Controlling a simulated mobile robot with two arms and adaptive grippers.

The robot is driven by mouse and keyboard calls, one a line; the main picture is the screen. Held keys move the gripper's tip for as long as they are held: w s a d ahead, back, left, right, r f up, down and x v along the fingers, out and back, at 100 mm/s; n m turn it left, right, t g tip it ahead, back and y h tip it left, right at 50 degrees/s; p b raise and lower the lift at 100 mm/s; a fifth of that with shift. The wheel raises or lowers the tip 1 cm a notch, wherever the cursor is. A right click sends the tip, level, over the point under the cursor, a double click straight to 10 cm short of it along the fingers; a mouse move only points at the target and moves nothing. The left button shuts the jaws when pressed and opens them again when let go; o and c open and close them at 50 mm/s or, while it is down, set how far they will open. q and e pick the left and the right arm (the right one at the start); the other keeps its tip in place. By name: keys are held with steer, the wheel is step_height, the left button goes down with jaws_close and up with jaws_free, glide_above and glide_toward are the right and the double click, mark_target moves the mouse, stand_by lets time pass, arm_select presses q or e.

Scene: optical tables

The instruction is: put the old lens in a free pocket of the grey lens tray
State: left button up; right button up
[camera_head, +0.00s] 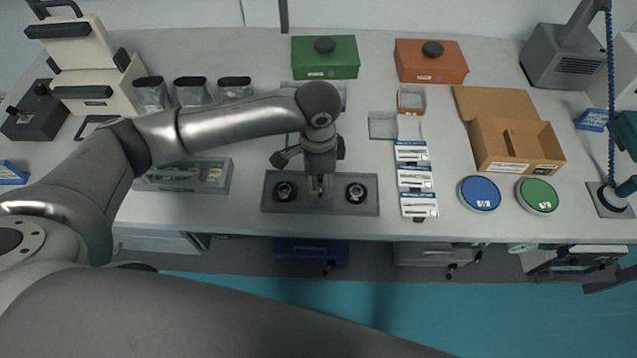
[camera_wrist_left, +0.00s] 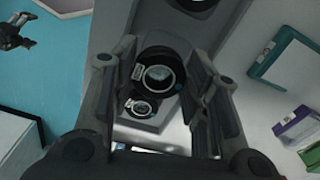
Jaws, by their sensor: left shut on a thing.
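The grey lens tray (camera_head: 320,209) lies near the front edge of the table. A black-ringed lens (camera_head: 285,191) sits in its left part and another (camera_head: 356,193) in its right part. My left gripper (camera_head: 319,191) points down over the middle of the tray, between these two. In the left wrist view it is shut on the old lens (camera_wrist_left: 158,74), a black ring with clear glass, a pale label and a blue mark. Tray lenses show beyond it, one smaller (camera_wrist_left: 142,107) and one cut off at the top (camera_wrist_left: 197,3). Whether the held lens touches the tray is hidden.
A clear-lidded case (camera_head: 185,177) stands left of the tray. Small white-and-blue boxes (camera_head: 416,178) stand in a row to its right, then blue (camera_head: 480,194) and green (camera_head: 538,195) round tins and an open cardboard box (camera_head: 517,146). Green (camera_head: 325,58) and orange (camera_head: 431,62) boxes stand behind.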

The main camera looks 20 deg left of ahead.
arm_select(q)
steer(key=shift+w+f, duration=0.2)
steer(key=shift+w+a+f, duration=0.1)
steer(key=shift+w+f, duration=0.1)
steer(key=shift+f, duration=0.15)
step_height(320, 180, down, 2)
steer(key=shift+s+f+p, duration=0.1)
steer(key=shift+p, duration=0.5)
steer(key=shift+f, duration=0.45)
steer(key=o, duration=0.7)
steer(key=shift+o, duration=0.2)
arm_select(e)
steer(key=shift+w+a+r, duration=0.3)
steer(key=shift+a+r, duration=0.2)
steer(key=shift+r, duration=0.15)
steer(key=shift+s+d, duration=0.1)
steer(key=shift+d, duration=0.1)
